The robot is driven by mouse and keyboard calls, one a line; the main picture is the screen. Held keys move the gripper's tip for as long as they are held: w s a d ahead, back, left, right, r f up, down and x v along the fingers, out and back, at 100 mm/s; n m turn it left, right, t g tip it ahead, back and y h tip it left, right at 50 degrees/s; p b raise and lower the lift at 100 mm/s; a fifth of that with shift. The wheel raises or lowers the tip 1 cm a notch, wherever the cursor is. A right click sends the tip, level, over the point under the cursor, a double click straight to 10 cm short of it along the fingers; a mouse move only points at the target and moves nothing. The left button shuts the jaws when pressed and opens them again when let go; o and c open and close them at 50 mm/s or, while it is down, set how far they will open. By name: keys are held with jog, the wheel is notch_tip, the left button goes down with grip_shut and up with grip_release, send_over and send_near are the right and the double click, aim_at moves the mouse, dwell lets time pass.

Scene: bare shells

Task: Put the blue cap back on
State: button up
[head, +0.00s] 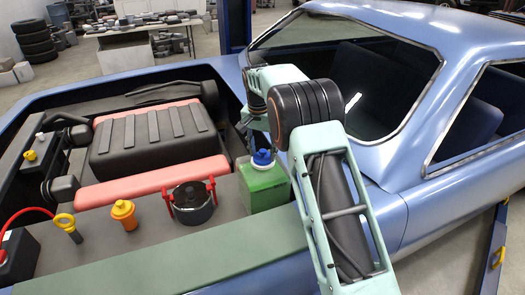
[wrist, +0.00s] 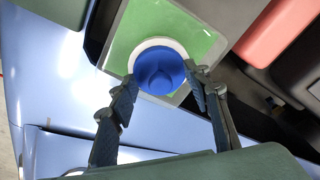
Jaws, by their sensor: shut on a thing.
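The blue cap (head: 262,159) is at the top of a green container (head: 264,188) in the engine bay. In the wrist view the blue cap (wrist: 158,68) lies over a white ring-shaped neck (wrist: 143,47) on the green container (wrist: 189,30). My gripper (wrist: 161,79) has one finger on each side of the cap and is shut on it. Whether the cap is fully seated cannot be told.
A black pot with red clamps (head: 192,203), an orange cap (head: 124,213) and a yellow-ringed dipstick (head: 66,224) stand to the left. A black ribbed engine cover (head: 150,140) lies behind. The blue car's cabin (head: 400,90) rises to the right.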

jog(key=o, duration=1.6)
jog(key=shift+r+p, duration=1.95)
jog(key=shift+r, duration=1.6)
jog(key=shift+c, duration=0.4)
grip_shut()
